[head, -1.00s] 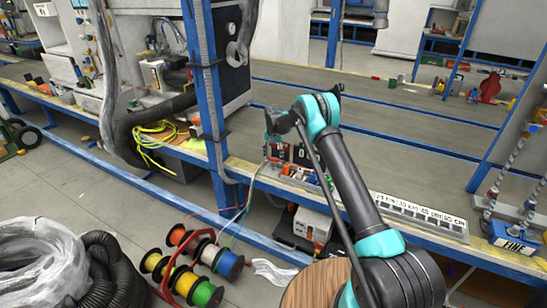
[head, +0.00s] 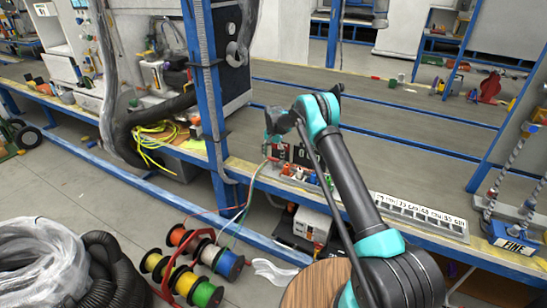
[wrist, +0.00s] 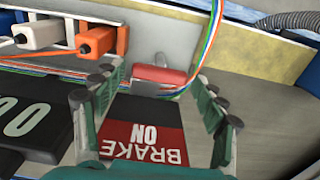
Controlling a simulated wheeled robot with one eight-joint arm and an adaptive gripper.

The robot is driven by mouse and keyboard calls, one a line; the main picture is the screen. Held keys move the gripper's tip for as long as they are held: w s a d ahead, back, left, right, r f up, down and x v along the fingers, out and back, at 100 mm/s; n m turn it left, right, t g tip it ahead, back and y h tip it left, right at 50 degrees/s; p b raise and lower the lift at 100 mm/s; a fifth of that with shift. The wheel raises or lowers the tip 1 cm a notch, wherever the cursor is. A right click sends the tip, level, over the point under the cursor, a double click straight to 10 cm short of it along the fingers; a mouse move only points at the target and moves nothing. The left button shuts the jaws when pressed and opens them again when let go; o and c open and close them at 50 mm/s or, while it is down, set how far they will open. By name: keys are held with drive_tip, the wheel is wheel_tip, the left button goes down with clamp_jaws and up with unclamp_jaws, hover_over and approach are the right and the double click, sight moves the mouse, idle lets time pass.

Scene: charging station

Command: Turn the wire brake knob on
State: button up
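The red knob (wrist: 160,77) sits between my open fingers in the wrist view, lying crosswise just beyond a sign. The sign (wrist: 145,138) has a red panel with "BRAKE ON" in white, upside down in this view, on a dark plate. My gripper (wrist: 156,80) is open, with one finger on each side of the knob; I cannot tell whether either finger touches it. In the head view my gripper (head: 279,125) hangs over the bench edge by the dark signs (head: 282,150), and the knob there is too small to make out clearly.
Orange and white blocks (wrist: 97,41) stand close left of my gripper. Coloured wires (wrist: 212,45) run past the knob. A blue post (head: 212,110) rises left of the arm. Wire spools (head: 205,265) are on the floor. The bench top (head: 370,115) behind is mostly clear.

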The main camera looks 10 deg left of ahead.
drive_tip(key=shift+o, duration=0.2)
wheel_tip(320, 180, up, 12)
idle(0.6)
drive_tip(key=s+d+r+n+t, duration=0.1)
drive_tip(key=s+d+r, duration=0.6)
drive_tip(key=s+d, duration=0.3)
drive_tip(key=s+d+r+n+t, duration=0.1)
drive_tip(key=s+d+r, duration=0.7)
drive_tip(key=d, duration=0.4)
drive_tip(key=s+d+f, duration=0.2)
drive_tip(key=s+d, duration=0.2)
drive_tip(key=s, duration=0.6)
drive_tip(key=s+d+f+n+t, duration=0.1)
drive_tip(key=s+d+f, duration=0.1)
drive_tip(key=s, duration=0.9)
drive_tip(key=s+d+f+n+t, duration=0.1)
drive_tip(key=s+d+f, duration=0.2)
drive_tip(key=s, duration=0.8)
drive_tip(key=d, duration=0.2)
drive_tip(key=shift+s+d, duration=0.25)
drive_tip(key=shift+d, duration=0.05)
